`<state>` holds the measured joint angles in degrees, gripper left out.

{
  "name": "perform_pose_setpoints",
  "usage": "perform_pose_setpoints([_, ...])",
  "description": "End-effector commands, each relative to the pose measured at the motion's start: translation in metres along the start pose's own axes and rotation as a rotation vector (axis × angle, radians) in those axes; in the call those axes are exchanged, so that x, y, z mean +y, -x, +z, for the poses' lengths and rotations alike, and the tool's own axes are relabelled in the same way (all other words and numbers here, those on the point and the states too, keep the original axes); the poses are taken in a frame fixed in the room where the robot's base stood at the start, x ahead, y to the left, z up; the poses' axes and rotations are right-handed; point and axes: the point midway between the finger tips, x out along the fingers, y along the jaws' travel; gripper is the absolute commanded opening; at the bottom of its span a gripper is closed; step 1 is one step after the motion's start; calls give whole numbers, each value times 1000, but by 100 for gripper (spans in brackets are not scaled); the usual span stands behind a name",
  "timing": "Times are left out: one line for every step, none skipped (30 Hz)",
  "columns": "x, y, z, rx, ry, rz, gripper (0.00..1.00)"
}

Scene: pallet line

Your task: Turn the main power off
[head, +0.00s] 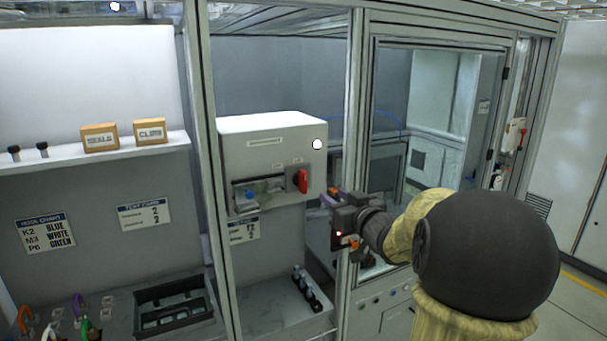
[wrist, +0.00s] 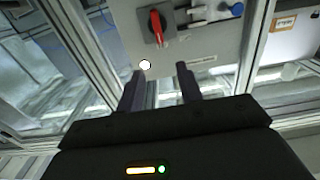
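A red rotary handle (head: 302,181) sits upright on a dark plate on the front of a white box (head: 270,139) inside the framed cell. The wrist view shows this red handle (wrist: 156,28) upside down, beyond my fingertips.
A blue knob (head: 250,195) sits in a recess left of the handle. Frame posts (head: 350,110) stand close to my arm. A shelf (head: 60,159) holds two cartons at left. The floor at right is clear.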

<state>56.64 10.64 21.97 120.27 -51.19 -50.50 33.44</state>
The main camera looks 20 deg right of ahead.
Motion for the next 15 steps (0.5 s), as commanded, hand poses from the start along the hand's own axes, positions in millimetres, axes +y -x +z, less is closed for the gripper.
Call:
perform_pose_setpoints([0,-1,0,0,0,0,36])
perform_pose_setpoints([0,-2,0,-1,-1,0,36])
perform_pose_setpoints([0,-5,0,-1,-1,0,36])
perform_pose_setpoints([0,-7,-1,-1,-1,0,36])
perform_pose_setpoints([0,-10,-1,-1,-1,-1,36])
perform_pose_setpoints([0,-14,-1,0,-1,-1,36])
perform_pose_setpoints([0,-18,-1,0,-2,-2,36])
perform_pose_setpoints([-1,-22,-2,0,-2,-3,36])
perform_pose_setpoints([-1,-29,-2,-1,-2,-3,36])
perform_pose_setpoints([0,-34,-1,-1,-3,-2,36])
perform_pose_setpoints([0,-38,-2,0,-3,-2,36])
perform_pose_setpoints([0,-45,-2,-1,-2,-2,36])
perform_pose_setpoints([-1,-50,-2,-1,-3,-2,36])
perform_pose_setpoints([0,-56,-2,-1,-4,-2,36])
perform_pose_setpoints([-1,-62,-2,-1,-3,-2,36])
